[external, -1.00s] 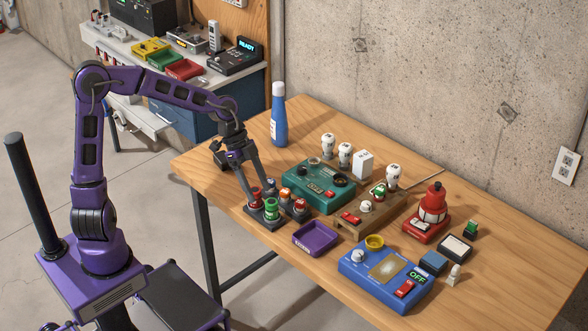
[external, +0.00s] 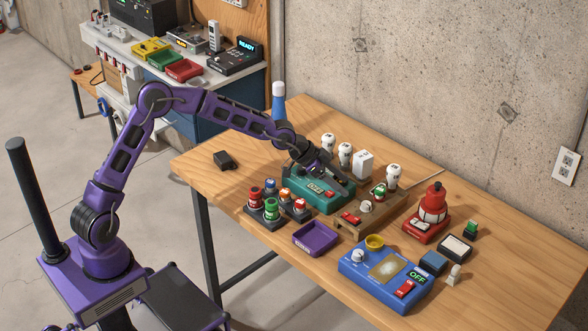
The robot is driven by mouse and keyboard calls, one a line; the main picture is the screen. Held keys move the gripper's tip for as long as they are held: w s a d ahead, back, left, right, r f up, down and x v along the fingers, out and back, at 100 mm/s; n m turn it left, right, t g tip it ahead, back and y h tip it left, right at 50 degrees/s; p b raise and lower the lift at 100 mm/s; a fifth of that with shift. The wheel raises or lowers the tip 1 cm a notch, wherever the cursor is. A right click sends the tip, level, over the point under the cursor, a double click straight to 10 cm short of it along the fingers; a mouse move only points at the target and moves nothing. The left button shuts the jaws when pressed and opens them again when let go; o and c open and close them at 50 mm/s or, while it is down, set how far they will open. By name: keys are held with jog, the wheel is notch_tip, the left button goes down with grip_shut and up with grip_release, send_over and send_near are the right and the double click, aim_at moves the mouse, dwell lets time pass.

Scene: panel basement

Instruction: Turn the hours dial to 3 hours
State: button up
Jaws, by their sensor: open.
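A green box (external: 308,202) with a small label and a red switch (external: 328,194) stands mid-table. The gripper and wrist hide the dark dials on the box's top, so I cannot tell whether the fingers touch one. No hours marking is readable. A blue box (external: 350,272) at the front right carries a pale knob (external: 358,256), a red switch and an "OFF" display; its knob markings are too small to read.
A purple tray (external: 315,250) and a rack of red, green and orange pieces (external: 268,221) stand in front of the green box. White bulbs (external: 345,154) stand behind it. A wooden stand (external: 385,212) and red device (external: 427,230) are to the right. The table's left end is mostly clear.

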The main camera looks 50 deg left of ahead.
aim_at(366, 203)
jog(key=x, duration=1)
jog(key=shift+f, duration=0.1)
grip_shut()
